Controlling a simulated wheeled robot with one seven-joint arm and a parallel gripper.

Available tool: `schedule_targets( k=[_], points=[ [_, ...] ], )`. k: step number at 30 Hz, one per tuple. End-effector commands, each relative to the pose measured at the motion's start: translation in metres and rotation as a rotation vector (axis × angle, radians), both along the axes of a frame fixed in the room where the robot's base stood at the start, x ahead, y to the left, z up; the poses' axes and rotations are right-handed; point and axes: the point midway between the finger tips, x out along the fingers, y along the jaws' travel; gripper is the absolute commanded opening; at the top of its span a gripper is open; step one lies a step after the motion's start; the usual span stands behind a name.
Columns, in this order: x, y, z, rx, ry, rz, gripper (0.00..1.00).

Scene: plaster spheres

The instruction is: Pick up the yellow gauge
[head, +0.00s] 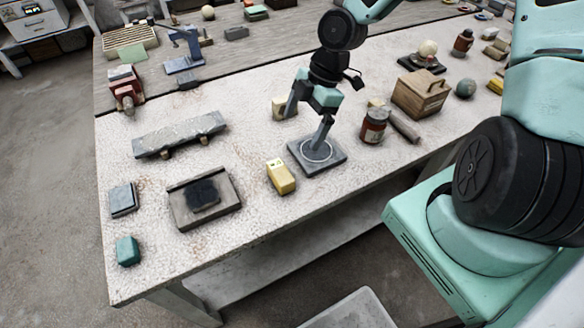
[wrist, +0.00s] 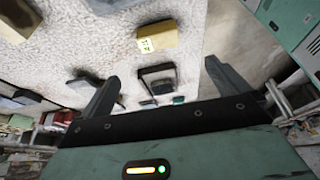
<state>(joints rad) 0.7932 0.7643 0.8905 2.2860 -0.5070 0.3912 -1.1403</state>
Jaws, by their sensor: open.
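The yellow gauge (head: 281,177) is a small yellow block with a pale marked face. It lies on the pale worktable (head: 236,150), just left of a dark square plate with a ring on it (head: 335,165). In the wrist view the gauge (wrist: 157,37) shows at the upper middle, its pale marked end facing left. My gripper (head: 305,132) is open and empty, with its fingers pointing down over the table, up and to the right of the gauge in the head view. In the wrist view its spread fingers (wrist: 160,78) have nothing between them.
A dark-topped tray block (head: 204,202) lies left of the gauge, with a teal block (head: 127,250) beyond. A brown jar (head: 374,125) and wooden box (head: 420,93) stand right. Bare tabletop surrounds the gauge's front and left.

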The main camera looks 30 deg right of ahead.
Motion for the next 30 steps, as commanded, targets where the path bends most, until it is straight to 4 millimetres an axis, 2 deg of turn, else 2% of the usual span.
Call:
schedule_targets(
  k=[5, 15, 21, 30],
  points=[
    [0.002, 0.004, -0.013, 0.013, -0.012, 0.013, 1.00],
    [0.001, 0.029, -0.072, 0.010, -0.008, 0.013, 1.00],
    [0.002, 0.041, -0.101, 0.010, -0.010, 0.010, 1.00],
    [0.002, 0.049, -0.119, 0.010, -0.009, 0.008, 1.00]
  ],
)
